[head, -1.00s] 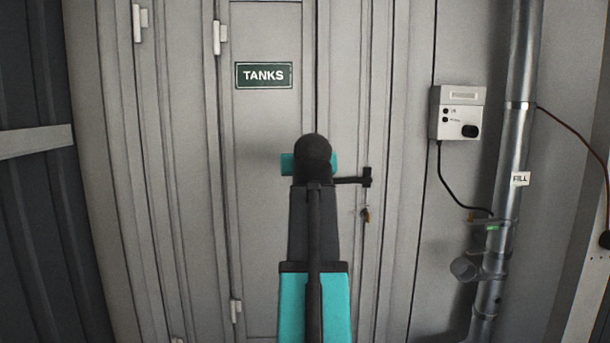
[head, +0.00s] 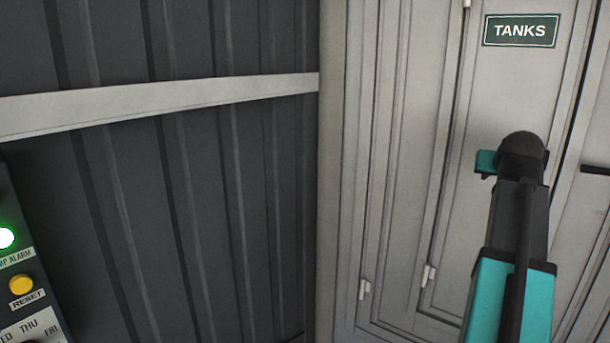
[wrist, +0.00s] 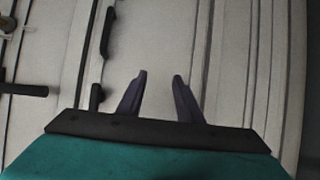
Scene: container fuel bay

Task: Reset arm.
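In the wrist view my gripper (wrist: 159,95) is open, its two dark fingers apart with nothing between them. Behind the fingers is the pale grey TANKS door (wrist: 160,45). In the head view my arm, teal and black, rises at the right in front of the grey TANKS door (head: 477,120); the gripper's fingers are hidden behind the arm there. A dark door handle (wrist: 106,32) shows upright to the left of the fingers in the wrist view.
A green TANKS sign (head: 520,30) is on the door. A dark corrugated wall (head: 200,220) with a pale rail (head: 160,103) fills the left. At the left edge a panel (head: 45,300) carries a lit green lamp (head: 6,238) and a yellow RESET button (head: 21,284).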

